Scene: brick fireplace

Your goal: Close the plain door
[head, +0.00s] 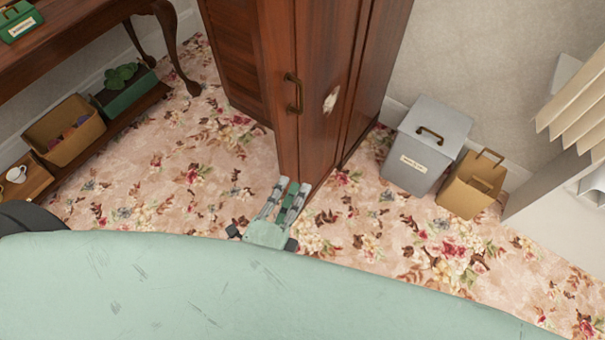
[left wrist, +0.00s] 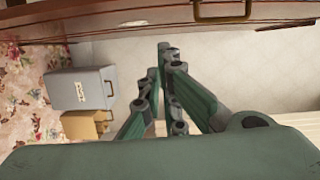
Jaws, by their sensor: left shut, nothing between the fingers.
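A dark reddish-brown wooden cabinet (head: 232,62) stands upright at the top middle of the head view. A tall wooden door (head: 318,122) with a brass handle (head: 293,93) and a pale worn patch projects from it toward me and stands open. In the left wrist view the door's wood (left wrist: 125,25) and the handle (left wrist: 222,8) show along the top. My left gripper (head: 293,184) is shut and empty, close to the door's lower near end. I cannot tell whether it touches the door. Its fingers also show in the left wrist view (left wrist: 166,50). My right gripper is not in view.
A grey lidded box (head: 424,150) and a tan box (head: 470,190) stand on the floor right of the cabinet. A wooden table (head: 80,35) with a lower shelf stands at left. Flowered carpet (head: 170,170) is clear left of the door.

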